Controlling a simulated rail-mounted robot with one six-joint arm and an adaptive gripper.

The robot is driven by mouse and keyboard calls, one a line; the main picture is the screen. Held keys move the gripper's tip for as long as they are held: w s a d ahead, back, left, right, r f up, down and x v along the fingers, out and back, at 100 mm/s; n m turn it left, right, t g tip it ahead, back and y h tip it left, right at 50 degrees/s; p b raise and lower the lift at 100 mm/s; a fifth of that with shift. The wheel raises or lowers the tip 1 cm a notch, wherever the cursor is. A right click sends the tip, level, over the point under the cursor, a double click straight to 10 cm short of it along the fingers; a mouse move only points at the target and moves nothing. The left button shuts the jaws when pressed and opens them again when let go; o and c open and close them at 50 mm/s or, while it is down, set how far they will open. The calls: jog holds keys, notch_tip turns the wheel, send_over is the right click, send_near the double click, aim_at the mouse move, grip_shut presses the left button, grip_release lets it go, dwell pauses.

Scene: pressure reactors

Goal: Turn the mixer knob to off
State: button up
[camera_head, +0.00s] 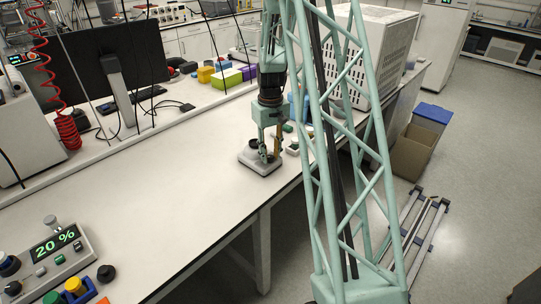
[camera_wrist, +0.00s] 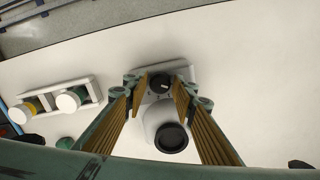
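The mixer is a small pale grey unit (camera_head: 258,162) on the white bench in the head view. In the wrist view its body (camera_wrist: 152,119) carries a black round top (camera_wrist: 171,138) and a small black knob (camera_wrist: 159,84) with a light mark. My gripper (camera_head: 269,152) is lowered over the mixer and partly hides it in the head view. In the wrist view my gripper (camera_wrist: 161,82) is open, its orange-padded fingers on either side of the knob. A gap shows between the fingers and the knob; contact cannot be made out.
A control box (camera_head: 50,252) reading "20 %" stands at the front left. A white holder with two round caps (camera_wrist: 58,100) lies left of the mixer. A monitor (camera_head: 115,65) and coloured boxes (camera_head: 226,78) stand behind. The bench middle is clear.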

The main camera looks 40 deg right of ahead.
aim_at(270, 157)
notch_tip(270, 157, up, 12)
dwell(0.9)
dwell(0.6)
jog(key=s+a+r+t, duration=0.1)
jog(key=s+a+r, duration=0.3)
jog(key=a+r, duration=0.35)
jog(key=s+a+r+n, duration=0.1)
jog(key=s+a+r, duration=0.3)
jog(key=a+r, duration=0.3)
jog(key=s+a+r+t, duration=0.1)
jog(key=s+a+r, duration=0.4)
jog(key=a, duration=0.4)
jog(key=s+a+r, duration=0.1)
jog(key=s+a, duration=0.4)
jog(key=s, duration=0.3)
jog(key=s+a+r+n+t, duration=0.1)
jog(key=s+a+r, duration=0.1)
jog(key=s+a, duration=0.3)
jog(key=s+a+r+n+t, duration=0.1)
jog(key=s+a, duration=0.4)
jog(key=s, duration=0.6)
jog(key=shift+s+a+r+b, duration=0.35)
jog(key=shift+a+r, duration=0.05)
jog(key=shift+r, duration=0.15)
